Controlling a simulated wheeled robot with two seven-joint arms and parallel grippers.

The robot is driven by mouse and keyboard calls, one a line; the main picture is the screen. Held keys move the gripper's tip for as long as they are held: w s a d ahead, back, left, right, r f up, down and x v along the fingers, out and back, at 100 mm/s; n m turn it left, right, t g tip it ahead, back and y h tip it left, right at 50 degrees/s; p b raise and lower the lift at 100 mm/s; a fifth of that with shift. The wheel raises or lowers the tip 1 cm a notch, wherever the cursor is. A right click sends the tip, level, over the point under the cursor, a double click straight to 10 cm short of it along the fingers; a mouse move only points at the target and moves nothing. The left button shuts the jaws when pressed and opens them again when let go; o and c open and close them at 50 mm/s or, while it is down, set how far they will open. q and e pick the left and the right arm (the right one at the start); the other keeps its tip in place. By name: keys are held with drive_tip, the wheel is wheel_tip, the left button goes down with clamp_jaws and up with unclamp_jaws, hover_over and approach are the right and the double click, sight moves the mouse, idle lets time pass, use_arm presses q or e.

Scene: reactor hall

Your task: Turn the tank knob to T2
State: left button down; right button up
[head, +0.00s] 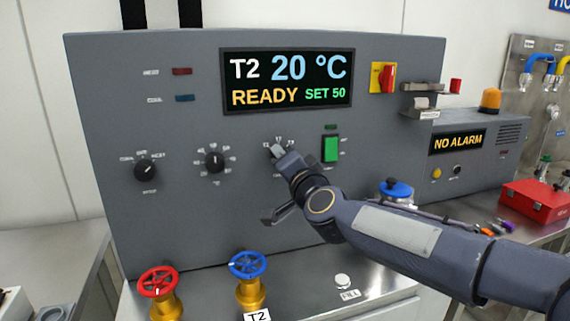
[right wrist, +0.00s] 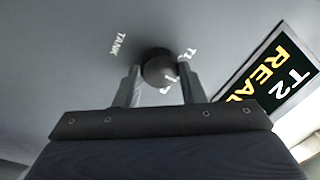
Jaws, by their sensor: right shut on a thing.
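The tank knob (right wrist: 158,67) is a dark round knob on the grey panel (head: 110,110), with the word TANK printed beside it in the right wrist view. My right gripper (right wrist: 160,84) has one finger on each side of the knob and is shut on it. In the head view my right gripper (head: 279,152) covers most of the knob, and small labels show just above it. The knob's pointer cannot be made out. The display (head: 288,81) reads T2, 20 °C, READY, SET 50. My left gripper is not in view.
Two other black knobs (head: 146,170) (head: 215,161) are left of my gripper, and a green switch (head: 331,148) is close on its right. A red valve wheel (head: 159,282) and a blue one (head: 248,265) stand below. An alarm box (head: 470,150) reads NO ALARM.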

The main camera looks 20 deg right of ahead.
idle(0.5)
drive_tip(key=o, duration=1)
drive_tip(key=s, duration=0.7)
drive_tip(key=shift+s+d+f, duration=0.25)
drive_tip(key=shift+s+d, duration=0.1)
drive_tip(key=shift+s, duration=0.05)
